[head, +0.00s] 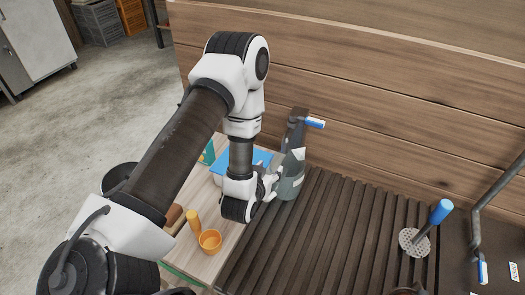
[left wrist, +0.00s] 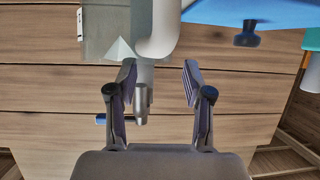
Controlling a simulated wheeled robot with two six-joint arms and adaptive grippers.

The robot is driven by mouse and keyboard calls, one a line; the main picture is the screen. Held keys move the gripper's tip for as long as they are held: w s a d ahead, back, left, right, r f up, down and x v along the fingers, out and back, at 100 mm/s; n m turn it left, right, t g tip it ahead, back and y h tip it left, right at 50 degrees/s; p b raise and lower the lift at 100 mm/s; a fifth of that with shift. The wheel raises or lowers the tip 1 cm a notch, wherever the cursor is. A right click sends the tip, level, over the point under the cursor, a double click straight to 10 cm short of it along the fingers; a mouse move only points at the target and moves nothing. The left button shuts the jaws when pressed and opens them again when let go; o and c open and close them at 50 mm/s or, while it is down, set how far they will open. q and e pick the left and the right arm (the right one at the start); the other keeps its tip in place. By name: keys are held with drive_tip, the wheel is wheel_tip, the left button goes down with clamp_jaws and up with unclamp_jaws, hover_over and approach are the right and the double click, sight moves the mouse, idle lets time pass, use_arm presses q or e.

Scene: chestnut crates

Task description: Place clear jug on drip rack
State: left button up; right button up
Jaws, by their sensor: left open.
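The clear jug (head: 291,184) looks grey and see-through and stands upright at the left end of the dark slatted drip rack (head: 330,225). In the left wrist view the jug's grey body (left wrist: 104,35) and its pale handle (left wrist: 158,28) show at the top. My left gripper (head: 274,183) is beside the jug, on its left. In the left wrist view the left gripper (left wrist: 158,80) is open, with the handle in line with the gap between its fingers. I cannot tell whether they touch the jug. My arm hides part of its left side.
A dark tap with a blue lever (head: 315,123) stands behind the jug. A wooden table (head: 222,262) at left holds an orange cup (head: 209,241) and a blue sheet (head: 238,160). The middle of the rack is clear.

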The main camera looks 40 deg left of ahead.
use_arm(q)
drive_tip(key=p+v, duration=0.2)
drive_tip(key=v, duration=0.5)
drive_tip(key=shift+s, duration=0.3)
drive_tip(key=shift+d+r, duration=0.1)
drive_tip(key=shift+r, duration=0.05)
